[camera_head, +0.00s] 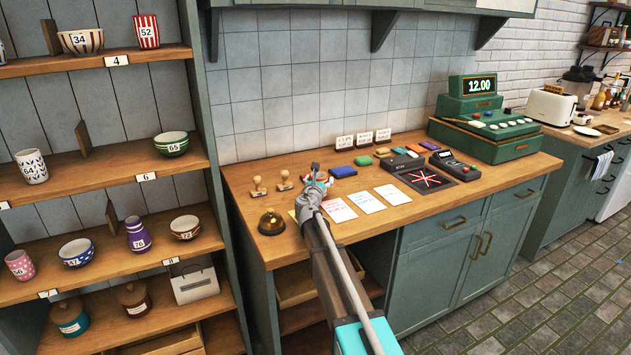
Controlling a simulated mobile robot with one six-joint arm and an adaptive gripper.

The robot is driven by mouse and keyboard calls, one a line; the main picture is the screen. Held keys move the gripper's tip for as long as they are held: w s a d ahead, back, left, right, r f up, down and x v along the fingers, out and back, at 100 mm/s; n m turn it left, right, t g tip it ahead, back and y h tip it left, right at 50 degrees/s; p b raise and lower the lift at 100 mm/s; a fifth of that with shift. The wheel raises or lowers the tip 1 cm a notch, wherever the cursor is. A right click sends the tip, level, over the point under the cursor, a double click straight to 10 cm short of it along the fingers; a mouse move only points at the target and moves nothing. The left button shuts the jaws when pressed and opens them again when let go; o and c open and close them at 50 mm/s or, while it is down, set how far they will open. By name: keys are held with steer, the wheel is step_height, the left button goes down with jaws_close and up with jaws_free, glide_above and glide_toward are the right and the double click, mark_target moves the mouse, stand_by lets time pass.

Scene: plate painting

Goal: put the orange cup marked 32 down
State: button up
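My arm reaches away from me over the wooden counter (390,222). My gripper (316,178) is at its far end, above the left part of the counter, seen from behind. Small orange-red and white patches show around the gripper's fingers; they may be part of a cup, but the arm hides most of it. No number 32 can be read in this view. Whether the fingers are open or shut cannot be made out.
Stamps (285,181), a brass bell (271,222), paper cards (367,202), ink pads (342,171), a card terminal (454,165) and a green cash register (485,130) crowd the counter. Shelves (120,163) with numbered cups and bowls stand left. The counter's front right is clear.

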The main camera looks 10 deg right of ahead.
steer(key=shift+r, duration=0.1)
stand_by(0.3)
steer(key=shift+s, duration=0.15)
steer(key=v, duration=1.1)
steer(key=shift+s+a, duration=0.15)
steer(key=shift+s, duration=0.2)
